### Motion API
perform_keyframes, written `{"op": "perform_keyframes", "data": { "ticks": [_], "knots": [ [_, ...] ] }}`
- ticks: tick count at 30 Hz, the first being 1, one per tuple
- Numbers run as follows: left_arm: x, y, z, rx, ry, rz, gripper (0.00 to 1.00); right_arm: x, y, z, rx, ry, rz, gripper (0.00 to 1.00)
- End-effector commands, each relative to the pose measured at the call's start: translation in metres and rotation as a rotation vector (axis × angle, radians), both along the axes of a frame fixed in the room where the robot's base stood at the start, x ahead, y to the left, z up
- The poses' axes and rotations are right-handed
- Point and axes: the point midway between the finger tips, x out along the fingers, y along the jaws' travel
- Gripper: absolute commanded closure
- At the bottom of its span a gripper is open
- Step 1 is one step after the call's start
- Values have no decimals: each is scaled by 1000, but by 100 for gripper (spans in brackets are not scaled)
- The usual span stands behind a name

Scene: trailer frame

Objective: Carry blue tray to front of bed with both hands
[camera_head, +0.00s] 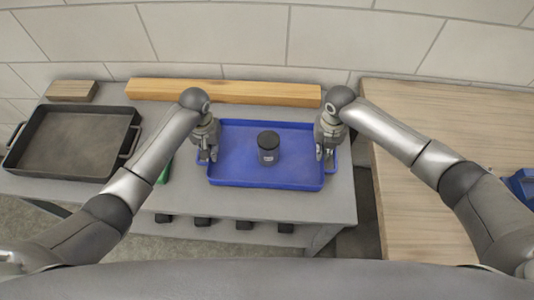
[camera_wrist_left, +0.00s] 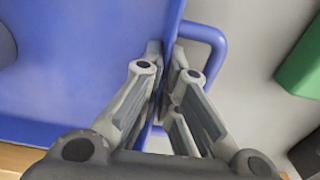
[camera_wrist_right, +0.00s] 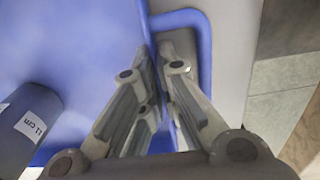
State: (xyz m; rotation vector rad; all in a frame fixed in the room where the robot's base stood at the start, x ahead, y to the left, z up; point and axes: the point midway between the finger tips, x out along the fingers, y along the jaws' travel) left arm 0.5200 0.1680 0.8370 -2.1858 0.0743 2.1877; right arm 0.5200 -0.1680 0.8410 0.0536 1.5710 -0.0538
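The blue tray (camera_head: 236,165) lies flat on the grey table, with a dark cylindrical jar (camera_head: 268,150) standing upright near its middle. My left gripper (camera_head: 208,156) is at the tray's left side. In the left wrist view its fingers (camera_wrist_left: 165,62) straddle the tray's side wall by the loop handle (camera_wrist_left: 213,48) and look closed on it. My right gripper (camera_head: 325,154) is at the tray's right side. In the right wrist view its fingers (camera_wrist_right: 157,62) close on the wall by the other handle (camera_wrist_right: 203,45). The jar's label shows there.
A dark metal tray (camera_head: 75,140) is left on the grey table (camera_head: 290,205). A long wooden beam (camera_head: 220,92) lies behind the blue tray, near the wall. A green object (camera_head: 164,172) is partly hidden by my left arm. A wooden surface (camera_head: 410,180) is at right, bearing a blue object (camera_head: 523,186).

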Motion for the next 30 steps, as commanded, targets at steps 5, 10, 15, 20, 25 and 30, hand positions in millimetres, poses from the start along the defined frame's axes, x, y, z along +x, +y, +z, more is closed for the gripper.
{"op": "perform_keyframes", "data": {
  "ticks": [5, 10, 15, 20, 25, 30],
  "knots": [
    [1, 0, 2, 0, -4, 0, 100, 1, 0, 2, 1, -3, 0, 100],
    [1, 0, 6, 0, -4, 1, 100, 1, 0, 6, 1, -3, -1, 100],
    [1, 0, 15, 0, -4, 1, 100, 1, 0, 15, 1, -3, -1, 100],
    [1, 0, 27, 0, -3, 1, 100, 1, 0, 27, 1, -3, -1, 100],
    [1, 0, 41, 0, -3, 1, 100, 1, 0, 41, 1, -3, -1, 100],
    [1, 0, 50, 0, -3, 1, 100, 1, 0, 50, 1, -2, -1, 100]
  ]
}}
